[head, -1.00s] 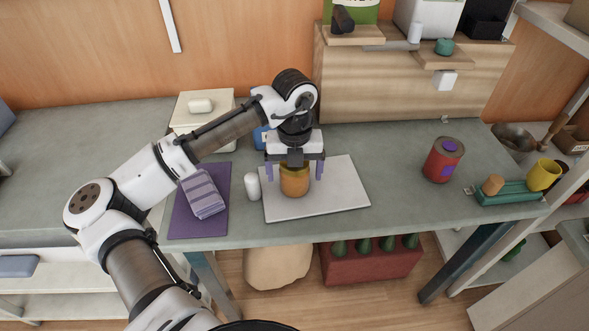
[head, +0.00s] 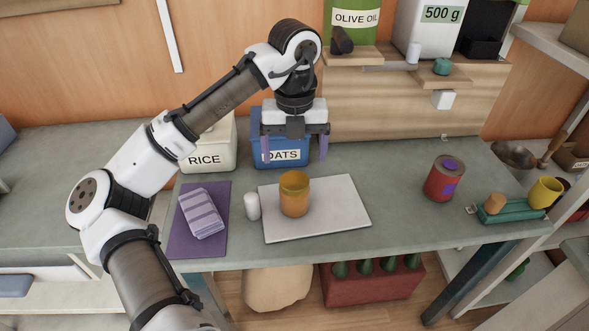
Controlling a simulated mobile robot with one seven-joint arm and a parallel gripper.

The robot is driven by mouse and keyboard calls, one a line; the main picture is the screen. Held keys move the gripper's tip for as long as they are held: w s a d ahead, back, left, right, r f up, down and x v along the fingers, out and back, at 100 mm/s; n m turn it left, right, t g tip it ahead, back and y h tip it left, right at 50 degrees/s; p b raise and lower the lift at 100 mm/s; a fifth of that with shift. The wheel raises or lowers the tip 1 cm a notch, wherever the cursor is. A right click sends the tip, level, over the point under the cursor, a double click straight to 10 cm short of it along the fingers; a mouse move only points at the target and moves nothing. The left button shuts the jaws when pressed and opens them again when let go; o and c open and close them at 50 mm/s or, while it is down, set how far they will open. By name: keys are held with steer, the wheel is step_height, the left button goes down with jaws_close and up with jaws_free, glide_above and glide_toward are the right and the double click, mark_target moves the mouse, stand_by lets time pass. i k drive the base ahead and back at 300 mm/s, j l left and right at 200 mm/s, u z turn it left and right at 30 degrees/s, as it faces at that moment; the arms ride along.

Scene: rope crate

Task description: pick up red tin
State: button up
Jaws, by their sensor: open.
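The red tin (head: 437,184) stands upright on the right part of the grey counter, with purple patches on its top and side. My gripper (head: 295,160) is open and empty, raised above an orange-yellow cup or jar (head: 294,198) and in front of the blue oats box. It is well to the left of the red tin. The orange jar stands on a white board (head: 345,215), apart from my fingers.
A white cylinder (head: 252,206) stands by the board's left edge. A striped cloth (head: 201,214) lies on a purple mat (head: 182,242). The rice box (head: 207,158) and oats box (head: 265,137) stand behind.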

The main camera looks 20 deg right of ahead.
mark_target(447, 172)
steer(key=z, duration=1.45)
